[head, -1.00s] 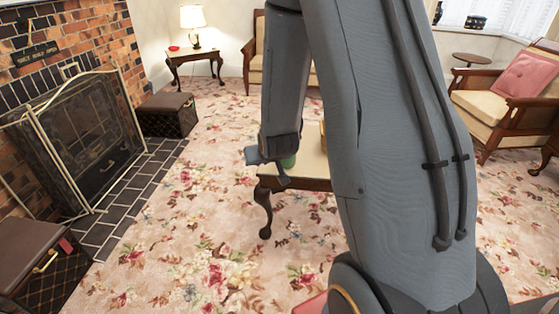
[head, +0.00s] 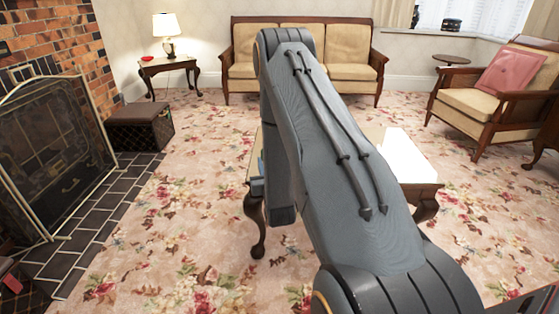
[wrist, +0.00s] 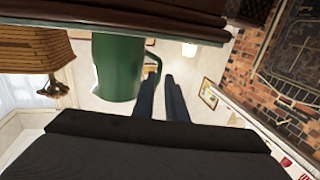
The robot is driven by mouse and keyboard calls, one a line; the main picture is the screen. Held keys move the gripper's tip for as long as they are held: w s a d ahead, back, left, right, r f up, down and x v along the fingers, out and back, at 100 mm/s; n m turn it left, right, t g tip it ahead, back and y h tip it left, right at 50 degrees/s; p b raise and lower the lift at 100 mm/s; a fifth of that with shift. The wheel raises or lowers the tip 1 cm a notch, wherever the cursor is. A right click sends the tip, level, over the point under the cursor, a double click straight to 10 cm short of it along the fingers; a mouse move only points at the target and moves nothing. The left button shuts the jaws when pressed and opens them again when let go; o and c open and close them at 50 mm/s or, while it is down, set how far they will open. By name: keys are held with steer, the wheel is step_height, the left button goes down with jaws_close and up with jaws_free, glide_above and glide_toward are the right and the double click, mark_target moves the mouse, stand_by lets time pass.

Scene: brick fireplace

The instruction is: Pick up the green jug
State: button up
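The green jug (wrist: 118,68) shows in the wrist view, which is turned upside down, with the table edge along its top. Its handle (wrist: 158,62) points right, toward my gripper (wrist: 160,76). The two dark fingers are apart with a narrow gap between them. The left fingertip is close to the handle; I cannot tell whether they touch. In the head view my arm hides the jug, and only a bluish bit of my gripper (head: 257,187) shows at the left end of the low table (head: 422,172).
A brown wood-like object (wrist: 32,50) is beside the jug in the wrist view. A fireplace screen (head: 62,150) and dark box (head: 140,127) stand left. A sofa (head: 240,65) is behind, an armchair (head: 470,105) right. Flowered carpet is open around the table.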

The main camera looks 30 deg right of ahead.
steer(key=b+x, duration=0.2)
steer(key=x, duration=0.7)
steer(key=shift+w+d, duration=0.2)
steer(key=shift+c, duration=0.5)
jaws_close()
stand_by(0.5)
steer(key=shift+r, duration=0.1)
stand_by(0.3)
